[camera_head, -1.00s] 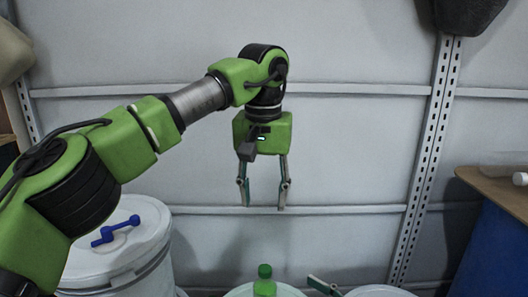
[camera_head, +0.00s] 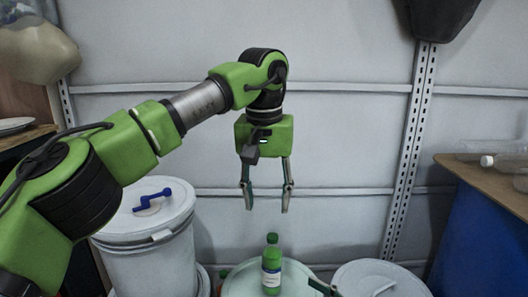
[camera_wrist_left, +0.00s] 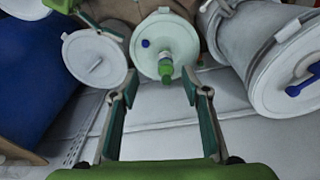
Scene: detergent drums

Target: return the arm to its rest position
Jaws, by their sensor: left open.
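My left arm reaches in from the left in the head view. Its gripper (camera_head: 267,209) hangs pointing down, open and empty, above a green bottle (camera_head: 271,265) and clear of it. The bottle has a label and stands upright on the pale lid of a drum (camera_head: 237,284). In the left wrist view, the open fingers (camera_wrist_left: 160,82) frame empty space, with the bottle (camera_wrist_left: 165,70) and the drum lid (camera_wrist_left: 168,32) beyond. Part of my right gripper (camera_head: 322,287) shows at the bottom edge of the head view; most of it is hidden.
A white drum with a blue handle (camera_head: 152,199) stands left, below my left arm. Another white lid (camera_head: 378,280) is at lower right. A blue drum (camera_head: 475,250) under a brown board (camera_head: 490,180) stands right. A grey wall (camera_head: 340,130) with a metal upright (camera_head: 410,150) is behind.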

